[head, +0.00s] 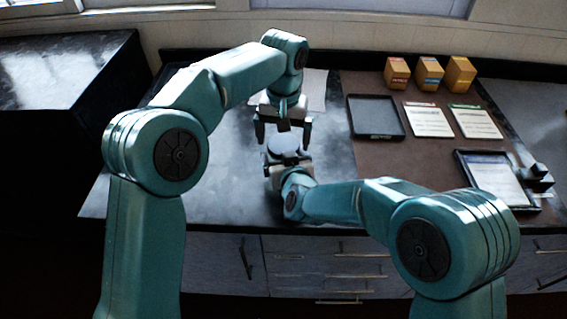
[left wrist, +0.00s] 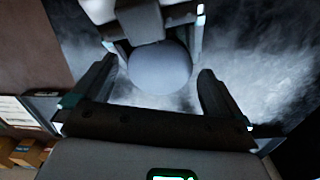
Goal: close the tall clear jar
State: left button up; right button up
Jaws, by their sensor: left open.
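A round grey disc, seemingly the jar's lid or top (head: 283,144), is at the middle of the counter; the clear jar wall cannot be made out. The disc also shows in the left wrist view (left wrist: 160,72). My left gripper (head: 284,133) is open just behind and above it, pointing down. In the left wrist view its two fingers (left wrist: 156,78) stand on either side of the disc, with gaps showing. My right gripper (head: 288,159) is at the disc's near side, low over the counter. Whether its jaws grip the jar is hidden.
The dark counter (head: 225,185) is clear left of the grippers. On the brown mat (head: 385,165) at right are a black tray (head: 376,117), two printed cards (head: 428,119), several orange boxes (head: 429,73) and a framed tray (head: 497,180) with a black object (head: 539,177) beside it.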

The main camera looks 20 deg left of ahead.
pick_arm(q)
notch_tip(320, 180, up, 11)
pick_arm(e)
jog(key=shift+s+f, duration=0.1)
jog(key=shift+f, duration=0.1)
dwell(0.3)
jog(key=o, duration=1.8)
jog(key=shift+r, duration=0.1)
pick_arm(q)
notch_tip(320, 180, down, 2)
jog(key=shift+f+b, duration=0.1)
jog(key=shift+b, duration=1.05)
pick_arm(e)
jog(key=v, duration=1.6)
jog(key=shift+d, duration=0.1)
pick_arm(q)
jog(key=shift+s, duration=0.1)
